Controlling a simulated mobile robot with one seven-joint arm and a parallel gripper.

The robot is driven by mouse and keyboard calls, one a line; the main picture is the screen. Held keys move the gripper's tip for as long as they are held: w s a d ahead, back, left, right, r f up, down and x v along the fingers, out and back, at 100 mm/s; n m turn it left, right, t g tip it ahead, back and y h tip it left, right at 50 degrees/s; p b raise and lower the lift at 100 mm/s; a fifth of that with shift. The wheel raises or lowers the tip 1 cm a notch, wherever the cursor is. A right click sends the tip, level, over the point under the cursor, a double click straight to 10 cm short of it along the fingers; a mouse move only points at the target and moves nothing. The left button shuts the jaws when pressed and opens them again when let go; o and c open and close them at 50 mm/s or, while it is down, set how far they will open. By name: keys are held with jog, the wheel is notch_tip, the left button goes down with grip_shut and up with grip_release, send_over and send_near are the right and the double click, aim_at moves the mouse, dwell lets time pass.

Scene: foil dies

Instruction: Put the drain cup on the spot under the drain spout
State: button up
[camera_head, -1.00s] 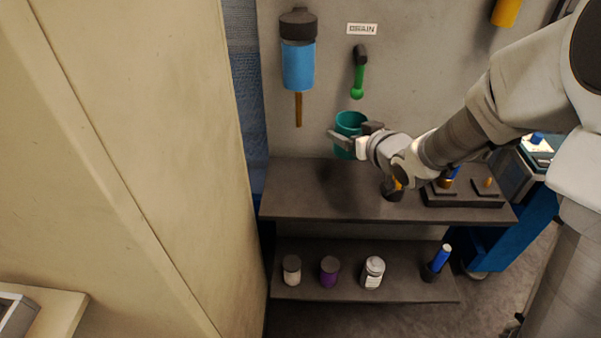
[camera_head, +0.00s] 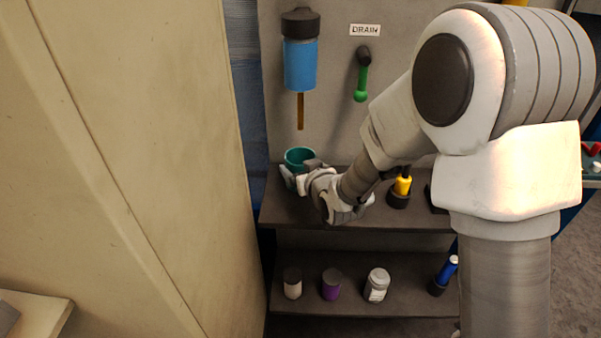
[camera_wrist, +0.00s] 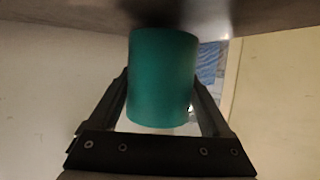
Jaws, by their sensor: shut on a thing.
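The teal drain cup (camera_head: 299,158) is upright, below the brown spout (camera_head: 300,111) that hangs from a blue canister with a dark cap (camera_head: 299,62). A clear gap separates the spout tip from the cup rim. My gripper (camera_head: 302,174) is shut on the cup from the front right. In the wrist view the cup (camera_wrist: 161,78) sits between my two fingers, its one end close to the dark shelf surface. I cannot tell whether it touches the shelf. Any marked spot beneath the cup is hidden.
A DRAIN label (camera_head: 365,30) and a black-and-green lever (camera_head: 362,75) are on the wall. A yellow-topped item in a dark holder (camera_head: 399,192) stands right on the upper shelf (camera_head: 275,212). Several jars, one white-lidded (camera_head: 377,284), stand below. A beige panel (camera_head: 130,150) is close at left.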

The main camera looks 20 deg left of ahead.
jog(key=shift+f, duration=0.5)
jog(key=shift+f, duration=0.15)
jog(key=o, duration=1.2)
